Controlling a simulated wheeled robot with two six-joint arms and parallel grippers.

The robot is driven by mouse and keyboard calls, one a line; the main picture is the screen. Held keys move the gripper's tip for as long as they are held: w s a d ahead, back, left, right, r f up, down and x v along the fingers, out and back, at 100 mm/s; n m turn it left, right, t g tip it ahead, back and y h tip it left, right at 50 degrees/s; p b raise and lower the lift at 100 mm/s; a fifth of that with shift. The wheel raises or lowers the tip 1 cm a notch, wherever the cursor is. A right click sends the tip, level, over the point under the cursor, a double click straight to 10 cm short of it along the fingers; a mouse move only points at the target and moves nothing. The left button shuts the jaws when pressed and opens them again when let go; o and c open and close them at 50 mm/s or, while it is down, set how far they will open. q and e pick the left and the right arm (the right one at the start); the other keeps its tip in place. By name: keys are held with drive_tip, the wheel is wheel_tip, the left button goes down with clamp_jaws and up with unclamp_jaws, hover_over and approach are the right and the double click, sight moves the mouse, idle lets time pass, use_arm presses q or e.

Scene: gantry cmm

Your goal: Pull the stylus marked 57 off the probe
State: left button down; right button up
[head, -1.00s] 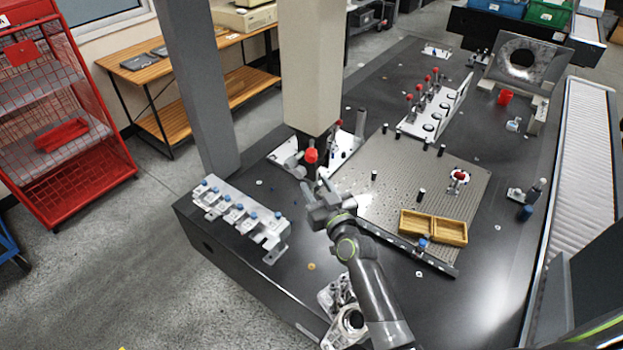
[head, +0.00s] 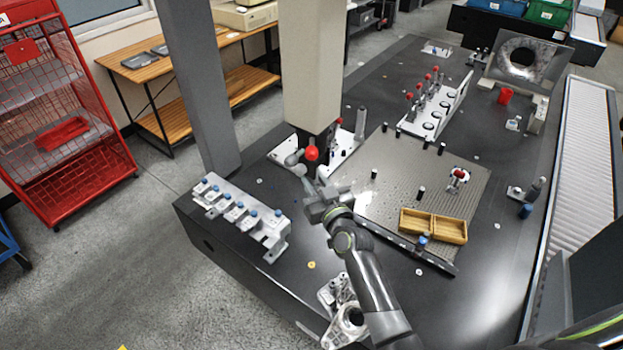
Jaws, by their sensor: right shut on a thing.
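The probe (head: 312,152) hangs under the pale column, with a dark body and a red part at its lower end. My right gripper (head: 312,178) is just below the red part, its fingers shut on a thin thing there, by its place the stylus. The fingers hide nearly all of it, and no number 57 can be read. I cannot tell whether it still touches the probe. A rack with several red-topped pieces (head: 434,105) stands at the back of the table. My left gripper is not in view.
A pale rack with several blue-topped pieces (head: 238,215) stands left of my right gripper. A perforated plate (head: 385,195) lies to the right, with a wooden two-part tray (head: 433,226) at its front. The grey pillar (head: 203,90) stands behind on the left.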

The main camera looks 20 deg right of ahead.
drive_tip(key=c, duration=0.3)
drive_tip(key=shift+f, duration=0.2)
drive_tip(key=shift+f+b, duration=1.2)
drive_tip(key=shift+b, duration=0.25)
drive_tip(key=shift+f+b, duration=0.25)
drive_tip(key=shift+b, duration=0.05)
drive_tip(key=shift+s+d+f+b, duration=0.2)
drive_tip(key=shift+s+b, duration=0.4)
drive_tip(key=shift+s, duration=0.75)
drive_tip(key=shift+s+d+f+b, duration=0.2)
drive_tip(key=shift+s+b, duration=0.45)
drive_tip(key=shift+s, duration=0.65)
drive_tip(key=shift+s+d+f+b, duration=0.2)
drive_tip(key=shift+s+b, duration=0.4)
drive_tip(key=shift+s, duration=0.75)
